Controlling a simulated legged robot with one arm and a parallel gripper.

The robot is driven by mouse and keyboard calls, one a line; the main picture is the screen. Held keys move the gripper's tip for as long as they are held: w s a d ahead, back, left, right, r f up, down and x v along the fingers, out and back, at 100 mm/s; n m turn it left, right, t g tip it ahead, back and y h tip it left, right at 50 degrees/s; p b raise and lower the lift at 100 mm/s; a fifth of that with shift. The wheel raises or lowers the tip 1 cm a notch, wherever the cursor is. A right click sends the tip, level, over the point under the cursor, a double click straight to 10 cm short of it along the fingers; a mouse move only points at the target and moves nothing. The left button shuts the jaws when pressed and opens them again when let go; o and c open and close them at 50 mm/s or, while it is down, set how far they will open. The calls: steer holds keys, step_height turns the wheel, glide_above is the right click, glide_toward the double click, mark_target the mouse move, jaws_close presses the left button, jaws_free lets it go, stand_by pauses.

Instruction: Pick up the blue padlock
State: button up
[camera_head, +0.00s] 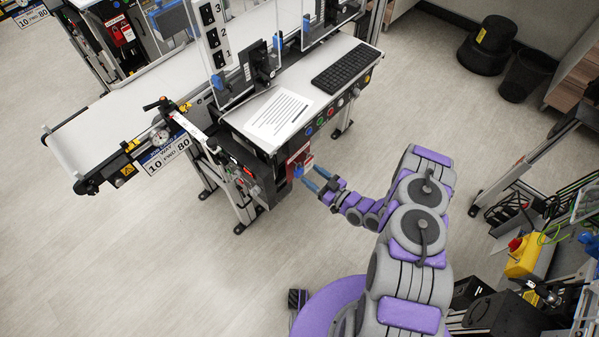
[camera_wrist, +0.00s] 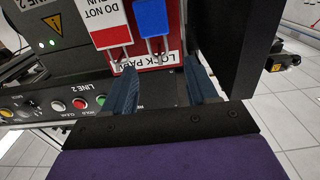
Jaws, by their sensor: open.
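The blue padlock (camera_wrist: 152,17) hangs on a red lock panel (camera_wrist: 175,58) at the top of the wrist view, with its metal shackle pointing down in the picture. A red and white padlock or tag (camera_wrist: 106,22) hangs just left of it. My gripper (camera_wrist: 158,72) is open and empty, its two blue fingers pointing at the panel just below the blue padlock, apart from it in the picture. In the head view my gripper (camera_head: 312,178) is in front of the red panel on the conveyor's end, and the padlock shows there as a small blue spot (camera_head: 299,171).
A control panel with coloured buttons (camera_wrist: 78,103) is left of my gripper in the wrist view. A dark upright plate (camera_wrist: 246,45) stands close on the right. Open floor lies in front.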

mark_target(298, 169)
steer(key=shift+b+x, duration=1.1)
steer(key=shift+x, duration=1.85)
steer(key=shift+d, duration=0.1)
jaws_close()
